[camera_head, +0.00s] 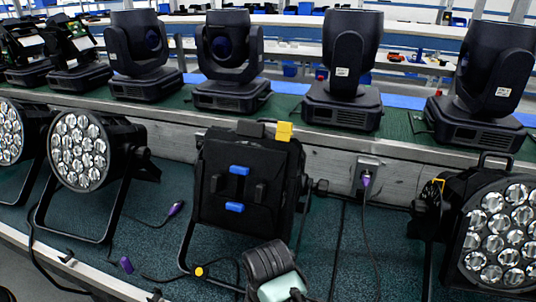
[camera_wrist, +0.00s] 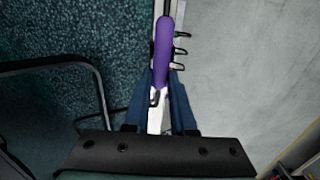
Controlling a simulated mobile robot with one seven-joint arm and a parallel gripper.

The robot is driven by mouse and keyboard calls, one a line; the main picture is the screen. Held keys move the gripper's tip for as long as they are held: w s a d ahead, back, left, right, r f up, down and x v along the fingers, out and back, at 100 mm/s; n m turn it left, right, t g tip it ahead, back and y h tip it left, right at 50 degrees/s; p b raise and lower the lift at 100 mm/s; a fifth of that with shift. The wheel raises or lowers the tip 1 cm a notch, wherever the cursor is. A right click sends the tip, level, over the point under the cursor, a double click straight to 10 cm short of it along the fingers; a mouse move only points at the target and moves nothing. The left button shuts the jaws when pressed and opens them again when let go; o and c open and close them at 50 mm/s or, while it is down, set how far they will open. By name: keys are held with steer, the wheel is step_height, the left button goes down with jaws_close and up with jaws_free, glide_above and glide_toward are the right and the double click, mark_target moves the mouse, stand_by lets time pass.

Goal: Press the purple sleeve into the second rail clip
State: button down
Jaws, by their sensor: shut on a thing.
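In the wrist view a purple sleeve (camera_wrist: 162,52) on a dark cable lies lengthwise between the blue fingers of my gripper (camera_wrist: 164,78), which is shut on it. The sleeve is over or along a narrow pale rail (camera_wrist: 157,122). Several small dark hooks, likely clips (camera_wrist: 182,52), show close to the sleeve's right side and near its lower end. I cannot tell which is the second clip, or whether the sleeve touches one. In the head view I cannot make out my gripper's fingers.
In the head view purple cable ends show on the carpet (camera_head: 176,208), near the front edge (camera_head: 126,264) and at a wall socket (camera_head: 366,179). Par cans (camera_head: 80,150) stand on the carpet, with moving heads (camera_head: 229,60) behind. A curved dark stand (camera_wrist: 95,72) is left of my gripper.

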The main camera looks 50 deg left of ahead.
steer(key=shift+f, duration=0.3)
stand_by(0.6)
steer(key=shift+p, duration=0.45)
stand_by(1.1)
steer(key=shift+f+b, duration=0.45)
steer(key=shift+f, duration=0.25)
stand_by(0.5)
steer(key=shift+s+f, duration=0.15)
steer(key=shift+f, duration=0.25)
stand_by(0.4)
steer(key=c, duration=0.7)
jaws_free()
steer(key=shift+r, duration=0.15)
step_height(320, 180, up, 13)
steer(key=shift+f+p, duration=0.1)
steer(key=shift+p, duration=0.75)
